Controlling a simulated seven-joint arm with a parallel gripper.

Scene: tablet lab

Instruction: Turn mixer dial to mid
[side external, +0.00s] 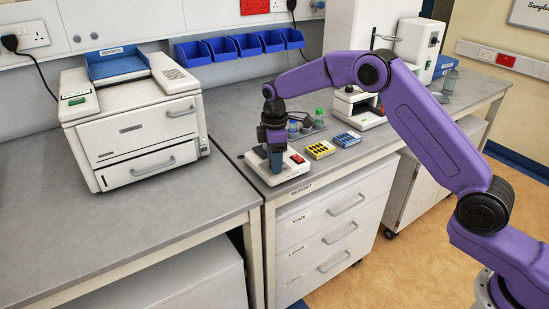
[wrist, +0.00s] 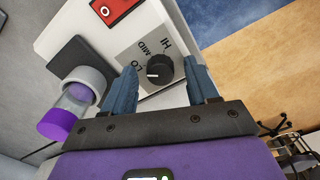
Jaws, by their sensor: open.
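The mixer (wrist: 62,32) is a white box with a grey plate lettered LO, MID and HI. Its black dial (wrist: 159,68) sits on that plate in the wrist view. A pale mark shows on the dial's lower left, towards the LO side, but its exact setting is hard to read. My gripper (wrist: 162,80) is open, with one blue finger on each side of the dial and visible gaps between. In the side external view my gripper (side external: 275,157) points down over the white mixer (side external: 284,177) near the bench's front edge and hides the dial.
A red switch (wrist: 115,9) is on the mixer. A purple-capped tube (wrist: 72,104) stands beside the dial plate. Yellow (side external: 320,150) and blue (side external: 347,139) racks lie right of the mixer. A white printer-like machine (side external: 137,128) stands left. The grey bench between is clear.

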